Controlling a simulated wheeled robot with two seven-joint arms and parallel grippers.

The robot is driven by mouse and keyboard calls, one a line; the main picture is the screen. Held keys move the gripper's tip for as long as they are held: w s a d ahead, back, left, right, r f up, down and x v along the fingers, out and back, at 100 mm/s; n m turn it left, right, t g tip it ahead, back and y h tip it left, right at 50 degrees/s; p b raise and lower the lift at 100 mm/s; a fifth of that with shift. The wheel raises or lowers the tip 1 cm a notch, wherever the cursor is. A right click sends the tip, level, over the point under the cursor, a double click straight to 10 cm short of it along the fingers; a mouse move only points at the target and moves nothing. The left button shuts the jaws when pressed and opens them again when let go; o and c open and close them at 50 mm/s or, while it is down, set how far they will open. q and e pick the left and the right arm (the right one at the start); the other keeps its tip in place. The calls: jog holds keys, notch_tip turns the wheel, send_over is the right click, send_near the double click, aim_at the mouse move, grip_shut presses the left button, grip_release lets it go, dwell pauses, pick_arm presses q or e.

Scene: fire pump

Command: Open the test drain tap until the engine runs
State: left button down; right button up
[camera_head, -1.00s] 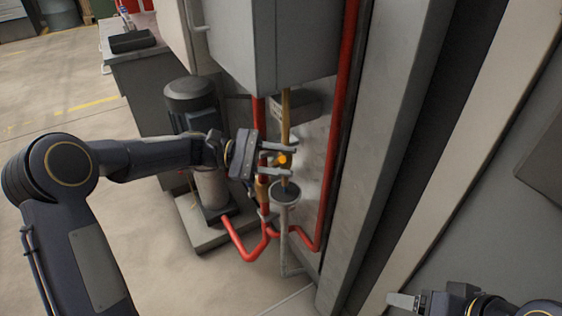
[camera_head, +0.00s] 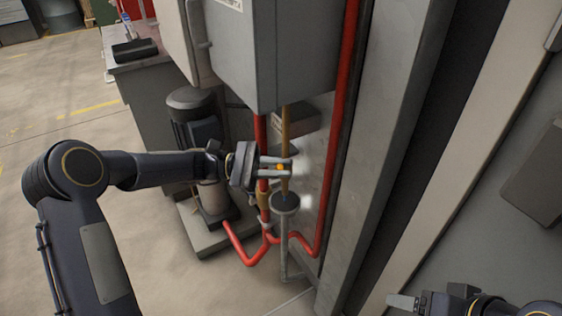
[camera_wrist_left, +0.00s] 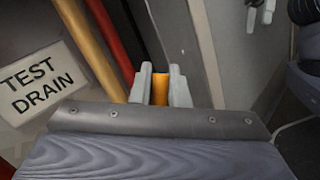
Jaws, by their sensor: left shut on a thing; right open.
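The test drain tap (camera_head: 280,167) shows as a small orange handle on the brass pipe (camera_head: 285,125) below the grey cabinet. In the left wrist view the orange handle (camera_wrist_left: 160,88) sits between the two pale fingers. My left gripper (camera_head: 281,168) is shut on it, with its fingers pointing right. A sign reading "TEST DRAIN" (camera_wrist_left: 42,84) is at the left of the wrist view. A dark round funnel (camera_head: 285,203) on a grey pipe is under the tap. The engine (camera_head: 192,125) may be the dark cylinder behind my arm; I cannot tell if it runs. My right gripper (camera_head: 403,301) is at the bottom right, open, mostly out of frame.
A grey cabinet (camera_head: 272,60) hangs above the tap. Red pipes (camera_head: 338,120) run beside the tap and along the grey column on the right. A bench (camera_head: 140,80) with a dark tray stands at the back left. Open floor lies at left.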

pick_arm(q)
jog(key=shift+w+a+r+n+t+h+p, duration=0.35)
jog(key=shift+w+r+n+h+p, duration=0.15)
jog(key=shift+n+h+p, duration=0.55)
jog(key=shift+w+a+n+t+p, duration=0.15)
jog(key=shift+w+n+t+p, duration=0.1)
jog(key=shift+n+p, duration=0.3)
jog(key=shift+f+h, duration=0.15)
jog(key=shift+h, duration=0.1)
pick_arm(e)
notch_tip(320, 180, up, 4)
jog(key=shift+r, duration=0.25)
pick_arm(q)
jog(key=c, duration=1.4)
grip_release()
